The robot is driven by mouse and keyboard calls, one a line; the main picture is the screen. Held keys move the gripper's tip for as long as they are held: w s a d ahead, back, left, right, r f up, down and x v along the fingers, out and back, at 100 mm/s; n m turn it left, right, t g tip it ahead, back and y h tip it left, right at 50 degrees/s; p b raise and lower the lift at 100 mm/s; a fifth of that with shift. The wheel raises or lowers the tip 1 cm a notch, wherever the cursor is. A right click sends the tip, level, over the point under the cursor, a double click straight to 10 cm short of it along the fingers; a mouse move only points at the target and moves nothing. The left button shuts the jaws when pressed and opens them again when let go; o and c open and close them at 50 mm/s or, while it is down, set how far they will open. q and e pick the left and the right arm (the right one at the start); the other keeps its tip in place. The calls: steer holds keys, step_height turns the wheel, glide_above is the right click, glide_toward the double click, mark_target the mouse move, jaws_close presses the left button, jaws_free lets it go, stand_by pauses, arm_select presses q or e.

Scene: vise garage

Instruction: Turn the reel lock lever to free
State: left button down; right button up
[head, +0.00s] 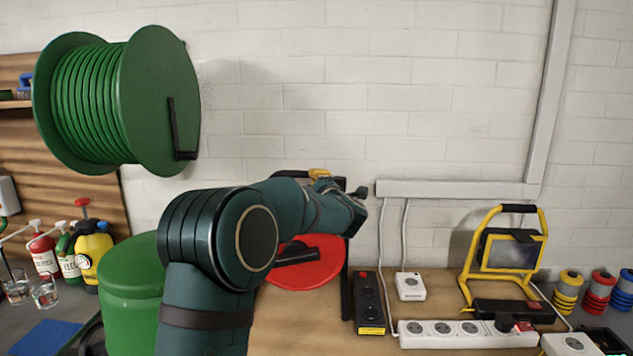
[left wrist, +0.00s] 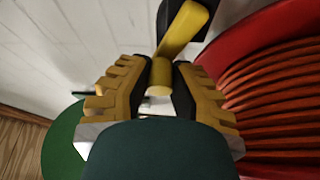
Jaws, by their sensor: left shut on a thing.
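The reel lock lever (left wrist: 183,30) is yellow and comes down from a dark mount at the top of the left wrist view. Its cylindrical end lies between the yellow fingers of my left gripper (left wrist: 158,82), which is shut on it. The red reel (left wrist: 262,75) with its orange-red windings fills the right of that view. In the head view the red reel (head: 318,270) shows as a red disc partly behind my left arm. A bit of yellow shows above my wrist there, but my arm hides most of the grip. My right gripper is not in view.
A large green hose reel (head: 150,95) hangs at the upper left. A power strip (head: 465,334), a black socket box (head: 369,305) and a yellow work lamp (head: 510,255) stand on the bench at right. A yellow spray bottle (head: 92,250) stands at left.

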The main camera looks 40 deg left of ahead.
arm_select(q)
steer(key=shift+a, duration=0.1)
stand_by(0.4)
steer(key=c, duration=0.8)
jaws_free()
steer(key=shift+f, duration=0.15)
steer(key=shift+c, duration=0.2)
step_height(320, 180, up, 10)
steer(key=shift+r, duration=0.1)
